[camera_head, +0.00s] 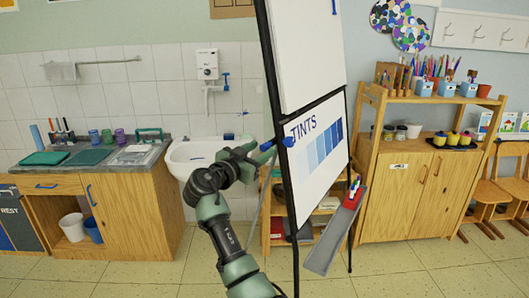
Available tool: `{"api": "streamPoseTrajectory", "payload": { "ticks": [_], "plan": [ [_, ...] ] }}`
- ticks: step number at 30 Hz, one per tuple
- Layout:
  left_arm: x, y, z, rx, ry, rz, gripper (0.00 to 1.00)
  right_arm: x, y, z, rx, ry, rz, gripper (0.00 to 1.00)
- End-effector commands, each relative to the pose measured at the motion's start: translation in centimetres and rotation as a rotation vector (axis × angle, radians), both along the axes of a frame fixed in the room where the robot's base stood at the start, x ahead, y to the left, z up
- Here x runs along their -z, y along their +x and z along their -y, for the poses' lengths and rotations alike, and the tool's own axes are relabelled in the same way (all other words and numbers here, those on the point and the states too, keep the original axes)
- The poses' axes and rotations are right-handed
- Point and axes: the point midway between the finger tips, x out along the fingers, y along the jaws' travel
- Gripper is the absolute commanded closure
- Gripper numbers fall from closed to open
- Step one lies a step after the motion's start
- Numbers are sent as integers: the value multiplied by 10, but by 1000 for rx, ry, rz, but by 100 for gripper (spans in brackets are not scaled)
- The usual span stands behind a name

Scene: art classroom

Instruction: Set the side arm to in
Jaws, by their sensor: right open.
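A flip chart stand (273,75) stands in the middle, seen at a steep angle, with a dark frame and a sheet headed TINTS (317,150). A blue knob (288,141) sits on its near edge. A blue-tipped piece (267,146) lies just left of that knob; I cannot tell for sure if it is the side arm's end. My right gripper (262,154), green-grey, is open beside the stand's left edge, close to the blue pieces. Whether it touches them is unclear. A thin grey rod (261,207) runs down behind my arm. My left gripper is not in view.
A sink (195,158) and a wooden counter (120,205) stand at the left. A wooden cabinet (405,195) with pots and pencils is at the right. The stand's grey tray (325,255) juts out low in front. Wooden chairs (490,192) are at the far right.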

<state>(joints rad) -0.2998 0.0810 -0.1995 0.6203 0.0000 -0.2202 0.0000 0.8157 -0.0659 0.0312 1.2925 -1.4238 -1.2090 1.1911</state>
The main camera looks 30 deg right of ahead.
Motion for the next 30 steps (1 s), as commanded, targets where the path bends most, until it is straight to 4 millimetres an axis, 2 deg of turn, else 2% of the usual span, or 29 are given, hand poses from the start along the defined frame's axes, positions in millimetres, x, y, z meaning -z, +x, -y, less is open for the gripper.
{"api": "streamPoseTrajectory", "payload": {
  "ticks": [1,3,9,25,28,30],
  "plan": [
    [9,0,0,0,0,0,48,5,-3,-10,-3,2,1,57],
    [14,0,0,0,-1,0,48,5,-8,-20,-2,2,1,57],
    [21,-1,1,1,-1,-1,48,2,-16,-37,0,1,0,57],
    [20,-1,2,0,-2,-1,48,1,-17,-39,0,0,-2,57],
    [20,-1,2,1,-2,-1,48,13,-13,-40,-16,-3,-31,57],
    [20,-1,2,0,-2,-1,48,36,-5,-44,-53,-7,-91,57]
  ]
}}
